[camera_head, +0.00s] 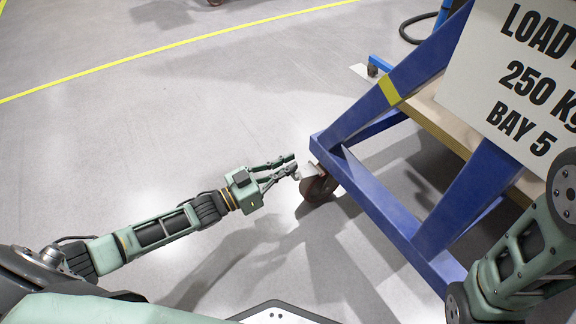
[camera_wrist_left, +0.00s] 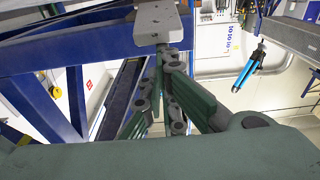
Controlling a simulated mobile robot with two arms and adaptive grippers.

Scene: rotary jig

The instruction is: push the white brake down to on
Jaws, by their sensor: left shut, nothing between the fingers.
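The white brake (camera_head: 311,171) is a small pale tab over a dark caster wheel (camera_head: 319,189) at the near-left corner of the blue frame (camera_head: 385,200). My left gripper (camera_head: 294,166) is shut and empty, with its fingertips just left of the brake in the head view. In the left wrist view a pale plate with small holes, which looks like the brake (camera_wrist_left: 158,24), stands right by the tips of the left gripper (camera_wrist_left: 170,58). I cannot tell whether they touch. My right gripper is out of view; only part of my right arm shows.
A white sign (camera_head: 525,75) reading a load of 250 and bay 5 hangs on the blue frame, above a wooden board (camera_head: 440,125). Another caster support (camera_head: 375,66) stands at the far corner. The grey floor on the left is clear, with a yellow line (camera_head: 180,45).

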